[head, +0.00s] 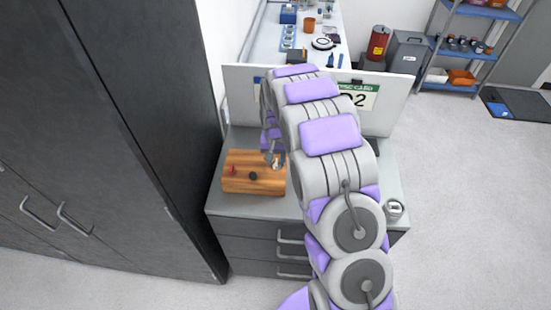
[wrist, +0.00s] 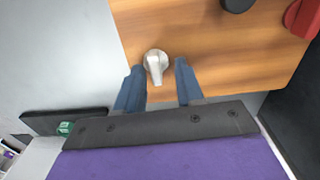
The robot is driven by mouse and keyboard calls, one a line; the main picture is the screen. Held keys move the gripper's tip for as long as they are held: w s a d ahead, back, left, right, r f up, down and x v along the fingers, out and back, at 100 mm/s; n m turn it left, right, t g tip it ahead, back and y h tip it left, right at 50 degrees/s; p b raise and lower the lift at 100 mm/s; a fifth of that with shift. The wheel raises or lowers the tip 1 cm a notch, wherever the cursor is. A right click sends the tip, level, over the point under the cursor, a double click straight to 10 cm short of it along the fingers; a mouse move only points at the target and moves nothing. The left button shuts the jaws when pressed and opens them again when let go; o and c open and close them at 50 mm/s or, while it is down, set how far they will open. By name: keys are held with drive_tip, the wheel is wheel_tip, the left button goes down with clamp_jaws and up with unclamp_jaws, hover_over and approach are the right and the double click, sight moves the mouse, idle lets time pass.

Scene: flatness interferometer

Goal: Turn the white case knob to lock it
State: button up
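The white case knob (wrist: 156,66) is a round base with a raised bar. It sits near the edge of the wooden case (wrist: 185,40). The bar points roughly toward my gripper in the wrist view. My gripper (wrist: 160,68) is open, with one blue finger on each side of the knob and gaps between. Whether the fingertips are down at knob height is hard to tell. In the head view, the wooden case (head: 240,184) lies on the grey drawer cabinet, and my gripper (head: 271,158) is at its upper right corner, partly hidden by my arm.
The case also carries a black knob (head: 253,176) and a red knob (head: 233,170). The grey drawer cabinet (head: 222,207) stands beside a tall dark cabinet (head: 110,130) at left. A white panel (head: 398,98) rises behind. A small round item (head: 394,209) stands at the right edge.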

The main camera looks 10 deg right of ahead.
wheel_tip(320, 180, up, 17)
drive_tip(key=p, duration=0.1)
drive_tip(key=shift+r, duration=0.15)
idle(0.4)
idle(0.4)
drive_tip(key=s+r+n+b, duration=0.1)
drive_tip(key=s+r, duration=0.1)
drive_tip(key=s, duration=0.7)
drive_tip(key=s+r+b, duration=0.1)
drive_tip(key=s+r, duration=0.2)
drive_tip(key=s, duration=0.7)
drive_tip(key=s+f+n+g+b, duration=0.1)
drive_tip(key=s+f, duration=0.1)
drive_tip(key=s, duration=0.9)
drive_tip(key=s+f+n+b, duration=0.1)
drive_tip(key=s+f, duration=0.1)
drive_tip(key=s, duration=1)
drive_tip(key=shift+s+d+g, duration=0.15)
drive_tip(key=shift+d+g, duration=0.15)
drive_tip(key=shift+g, duration=0.1)
